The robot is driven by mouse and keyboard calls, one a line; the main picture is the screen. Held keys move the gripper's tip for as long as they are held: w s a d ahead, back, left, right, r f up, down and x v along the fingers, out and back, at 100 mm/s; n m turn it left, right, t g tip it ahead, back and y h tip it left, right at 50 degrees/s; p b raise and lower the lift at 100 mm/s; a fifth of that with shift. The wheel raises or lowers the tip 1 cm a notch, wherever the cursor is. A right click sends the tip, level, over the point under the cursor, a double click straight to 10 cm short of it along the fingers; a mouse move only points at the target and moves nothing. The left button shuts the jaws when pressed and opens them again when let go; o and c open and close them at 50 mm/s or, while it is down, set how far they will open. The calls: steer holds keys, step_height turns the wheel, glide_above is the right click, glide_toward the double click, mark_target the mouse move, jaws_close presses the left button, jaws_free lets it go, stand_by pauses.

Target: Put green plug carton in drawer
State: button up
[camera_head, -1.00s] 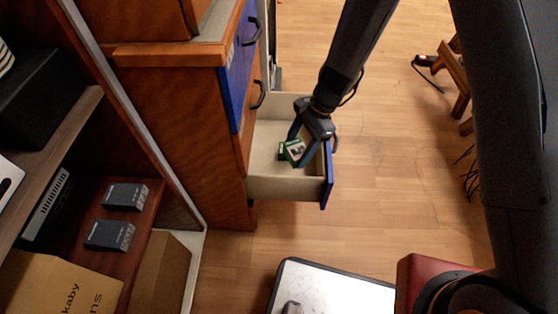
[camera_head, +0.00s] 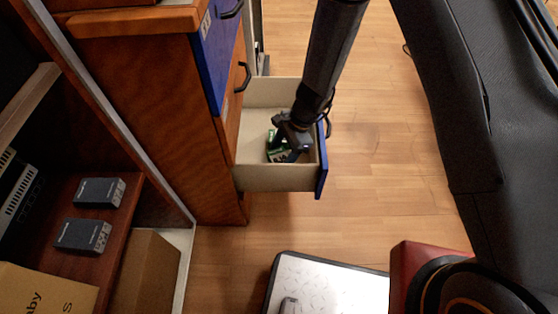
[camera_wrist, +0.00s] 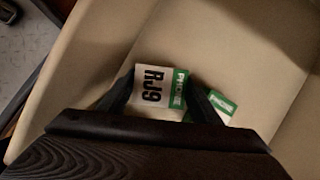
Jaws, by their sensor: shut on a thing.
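The green plug carton is a small green and white box lettered RJ9 (camera_wrist: 158,90), held between the fingertips of my gripper (camera_wrist: 160,92) in the wrist view. In the head view my gripper (camera_head: 292,147) is shut on this carton (camera_head: 279,157), inside the outline of the open drawer (camera_head: 262,178). The drawer is cream inside with a blue front (camera_head: 321,160). A second green and white piece (camera_wrist: 216,104) shows behind the right finger in the wrist view. I cannot tell whether the carton touches the drawer floor.
The wooden cabinet (camera_head: 150,110) stands left of the drawer, with another handle (camera_head: 243,77) above. Two dark boxes (camera_head: 99,192) sit on a shelf at left. A white-topped thing (camera_head: 325,285) stands in front. Wooden floor (camera_head: 370,130) is clear right of the drawer.

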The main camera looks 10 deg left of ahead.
steer(key=shift+f, duration=0.7)
steer(key=shift+f, duration=0.1)
steer(key=o, duration=1.1)
